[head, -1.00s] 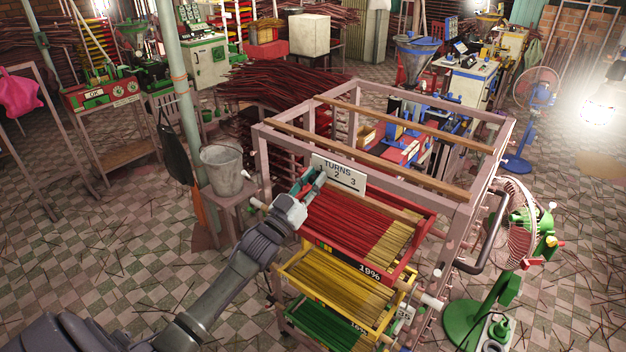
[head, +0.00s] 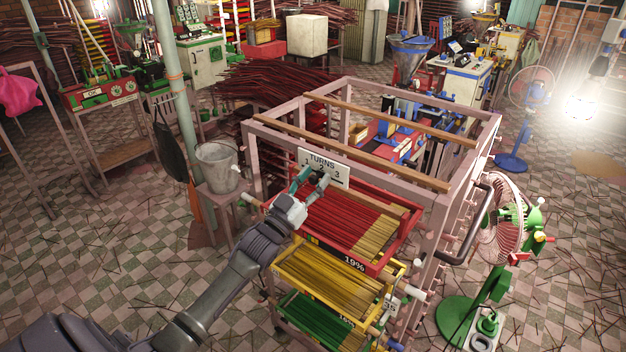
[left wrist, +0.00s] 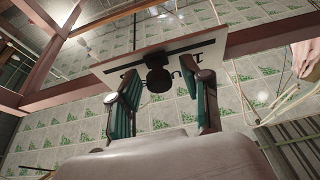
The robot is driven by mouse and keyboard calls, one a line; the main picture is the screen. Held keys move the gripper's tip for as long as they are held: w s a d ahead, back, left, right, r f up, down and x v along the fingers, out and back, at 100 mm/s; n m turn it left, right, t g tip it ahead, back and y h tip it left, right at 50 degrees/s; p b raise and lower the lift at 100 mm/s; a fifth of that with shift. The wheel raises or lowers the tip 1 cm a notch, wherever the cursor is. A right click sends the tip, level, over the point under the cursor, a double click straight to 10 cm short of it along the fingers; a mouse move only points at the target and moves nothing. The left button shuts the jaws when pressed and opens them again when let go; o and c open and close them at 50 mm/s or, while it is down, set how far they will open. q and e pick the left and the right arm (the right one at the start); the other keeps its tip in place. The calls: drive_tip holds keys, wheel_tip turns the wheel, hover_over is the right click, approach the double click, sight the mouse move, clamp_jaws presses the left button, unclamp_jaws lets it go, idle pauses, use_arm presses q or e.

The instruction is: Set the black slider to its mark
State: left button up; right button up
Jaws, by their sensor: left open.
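The black slider (left wrist: 159,80) shows as a dark round knob on the slotted white plate (left wrist: 135,70) in the left wrist view. In the head view, the plate (head: 338,171) reads TURNS with 1, 2 and 3, and hangs on the front of the cart. My left gripper (head: 311,179) is in front of it, hiding part of it and the slider. In the left wrist view, my left gripper (left wrist: 163,98) is open, one finger on each side of the knob, with gaps between. I cannot tell the slider's exact setting or which mark is meant. My right gripper is out of view.
The pink cart frame (head: 428,200) surrounds the plate. Below it are a red tray (head: 392,250), a yellow tray (head: 330,297) and a green tray (head: 300,315) of sticks. A grey bucket (head: 217,168) stands left; a green fan (head: 508,222) stands right.

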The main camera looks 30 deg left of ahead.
use_arm(q)
drive_tip(key=shift+d, duration=0.1)
drive_tip(key=shift+s+f, duration=0.15)
drive_tip(key=shift+s, duration=0.1)
drive_tip(key=v, duration=1.1)
drive_tip(key=shift+s, duration=0.25)
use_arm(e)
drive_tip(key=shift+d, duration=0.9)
